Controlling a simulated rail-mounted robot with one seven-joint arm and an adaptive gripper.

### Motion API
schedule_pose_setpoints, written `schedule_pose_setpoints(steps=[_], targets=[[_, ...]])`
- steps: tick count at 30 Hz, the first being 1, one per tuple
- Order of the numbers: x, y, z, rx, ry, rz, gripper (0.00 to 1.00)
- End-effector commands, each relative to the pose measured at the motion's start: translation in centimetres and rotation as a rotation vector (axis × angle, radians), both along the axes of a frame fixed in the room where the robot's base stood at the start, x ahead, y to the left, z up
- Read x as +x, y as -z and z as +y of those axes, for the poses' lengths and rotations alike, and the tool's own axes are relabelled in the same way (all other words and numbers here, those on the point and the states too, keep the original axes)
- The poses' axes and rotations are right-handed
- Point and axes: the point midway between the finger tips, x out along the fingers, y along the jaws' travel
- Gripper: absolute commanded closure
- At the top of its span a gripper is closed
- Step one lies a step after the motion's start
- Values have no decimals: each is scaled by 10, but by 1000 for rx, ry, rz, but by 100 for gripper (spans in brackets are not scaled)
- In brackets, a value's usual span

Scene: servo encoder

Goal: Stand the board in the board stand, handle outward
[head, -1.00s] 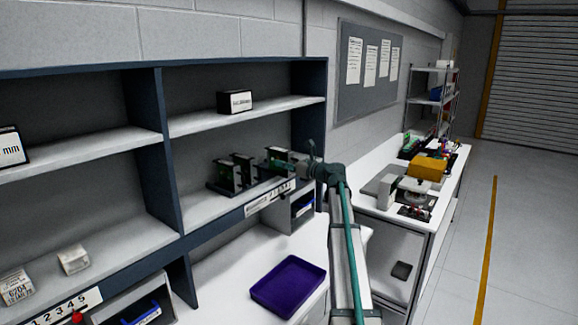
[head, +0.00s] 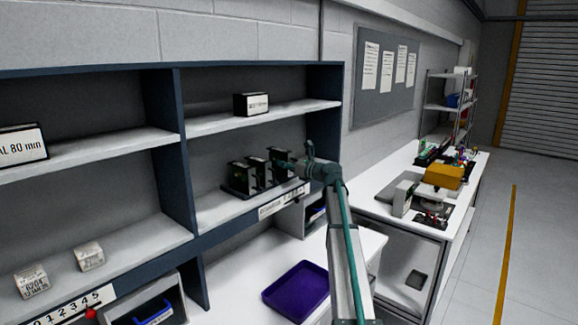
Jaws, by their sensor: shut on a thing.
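The board stand (head: 236,192) is a dark rack on the middle shelf, left of the arm. My gripper (head: 289,165) reaches in from the right and is shut on the rightmost board (head: 278,158). That board is upright, in line with the others. Whether its lower edge sits in a slot is too small to tell. Its handle cannot be made out behind the gripper.
A black labelled box (head: 251,104) stands on the shelf above. A purple tray (head: 297,290) lies on the white bench below. A side bench (head: 372,201) with equipment stands at the right.

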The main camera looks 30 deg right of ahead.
Motion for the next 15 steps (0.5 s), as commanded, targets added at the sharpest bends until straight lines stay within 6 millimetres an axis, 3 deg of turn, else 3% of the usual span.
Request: schedule_pose_setpoints(steps=[15], targets=[[36,4,15,0,-1,-1,100]])
